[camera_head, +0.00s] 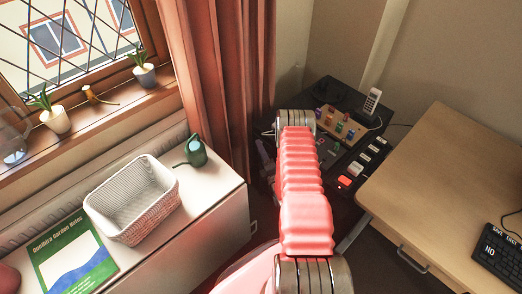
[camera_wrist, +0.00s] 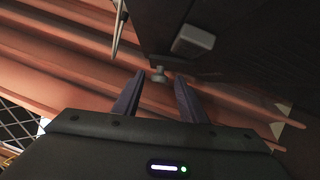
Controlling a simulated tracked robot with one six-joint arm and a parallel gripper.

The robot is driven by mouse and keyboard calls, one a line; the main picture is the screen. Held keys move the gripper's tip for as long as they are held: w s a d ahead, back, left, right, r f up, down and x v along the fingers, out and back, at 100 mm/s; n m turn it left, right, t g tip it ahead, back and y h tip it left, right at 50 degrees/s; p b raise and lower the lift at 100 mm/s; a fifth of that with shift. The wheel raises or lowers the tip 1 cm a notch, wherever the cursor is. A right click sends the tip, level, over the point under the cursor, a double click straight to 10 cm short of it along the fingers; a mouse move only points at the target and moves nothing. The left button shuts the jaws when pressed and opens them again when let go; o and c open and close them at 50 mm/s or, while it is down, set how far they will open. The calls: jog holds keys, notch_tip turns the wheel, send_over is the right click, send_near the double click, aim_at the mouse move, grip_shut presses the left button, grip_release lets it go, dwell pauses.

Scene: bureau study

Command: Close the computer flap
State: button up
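My gripper (camera_wrist: 157,85) shows in the wrist view with its two dark fingers apart and nothing clearly held. A small grey knob-like piece (camera_wrist: 159,75) lies between or just beyond the fingertips; I cannot tell if they touch it. A dark panel or box (camera_wrist: 245,45) fills the upper right, with a light grey block (camera_wrist: 193,40) on it. A thin pale-edged plate (camera_wrist: 119,25) hangs at the top left of the fingers. I cannot tell which part is the computer flap. In the head view my pink arm hides most of the gripper and what lies behind it.
A black unit (camera_head: 372,165) with buttons, a peg board (camera_head: 341,126) and a phone (camera_head: 372,101) stands in the corner. A wooden desk (camera_head: 440,165) with a keyboard (camera_head: 500,256) is at right. A white basket (camera_head: 133,200) and green watering can (camera_head: 195,151) are left. Red curtains (camera_head: 228,70) hang close.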

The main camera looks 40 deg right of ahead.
grip_shut()
jog(key=shift+d, duration=0.1)
jog(key=shift+d+r+m+g, duration=0.2)
jog(key=shift+m+g, duration=0.1)
jog(key=shift+m, duration=0.35)
jog(key=shift+d+r+m+g, duration=0.15)
jog(key=shift+m+g, duration=0.15)
jog(key=shift+m, duration=0.35)
jog(key=shift+o, duration=0.3)
grip_release()
jog(key=v, duration=1.4)
